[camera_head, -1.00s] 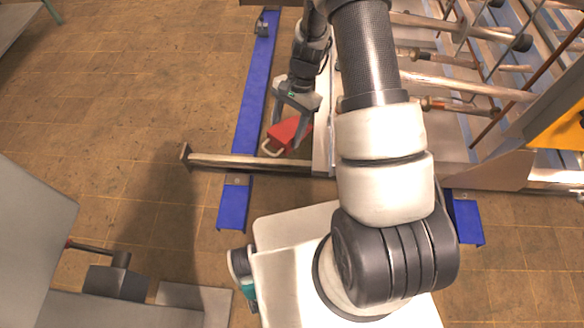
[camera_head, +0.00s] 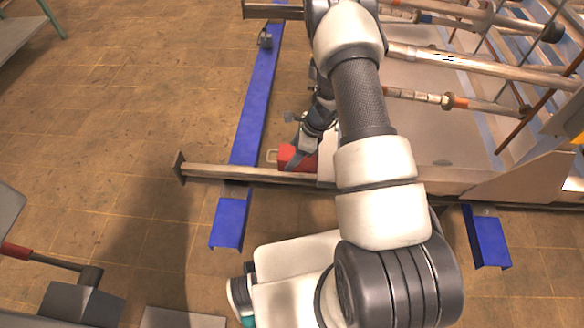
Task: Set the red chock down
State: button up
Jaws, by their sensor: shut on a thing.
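The red chock (camera_head: 291,156) shows in the head view just behind the near metal bar, left of the grey platform. A pale loop handle sticks out at its left end. My gripper (camera_head: 297,154) is over the chock with its fingers pointing down, shut on it. Whether the chock touches the floor or the bar cannot be told.
A metal bar (camera_head: 225,172) with an end plate runs in front of the chock. A blue rail (camera_head: 256,100) lies on the floor to the left. The tiled floor (camera_head: 110,100) at left is clear.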

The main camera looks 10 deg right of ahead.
jog(key=shift+f+b, duration=0.6)
jog(key=shift+f, duration=2.2)
jog(key=shift+f, duration=0.1)
jog(key=o, duration=1.3)
jog(key=shift+o, duration=0.2)
